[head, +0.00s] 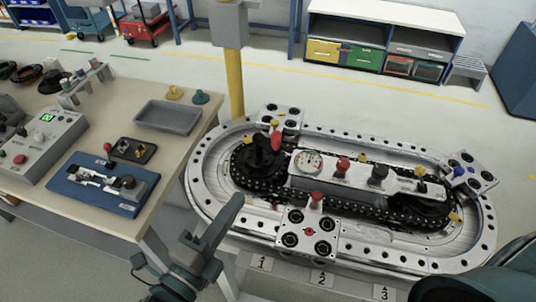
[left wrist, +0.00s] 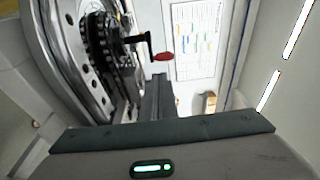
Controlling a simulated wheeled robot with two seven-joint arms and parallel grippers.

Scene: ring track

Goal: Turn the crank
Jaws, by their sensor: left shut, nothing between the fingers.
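The crank is a black arm with a red handle (head: 275,139) at the left end of the ring track (head: 205,190), above a black chain sprocket (head: 258,160). In the left wrist view the red handle (left wrist: 162,57) sticks out to the right from the black crank arm (left wrist: 134,39). My left gripper (head: 237,200) is shut and empty, in front of the track's left end, apart from the crank. In the left wrist view its fingers (left wrist: 158,80) point toward the crank, with the red handle just beyond the tips. My right gripper is not in view.
Carriages, one with a red knob (head: 316,198), sit on the track. A control panel (head: 360,178) with a gauge and knobs fills its middle. A workbench (head: 100,212) with a blue fixture (head: 75,190) and grey tray (head: 168,117) stands left. A yellow post (head: 235,85) rises behind.

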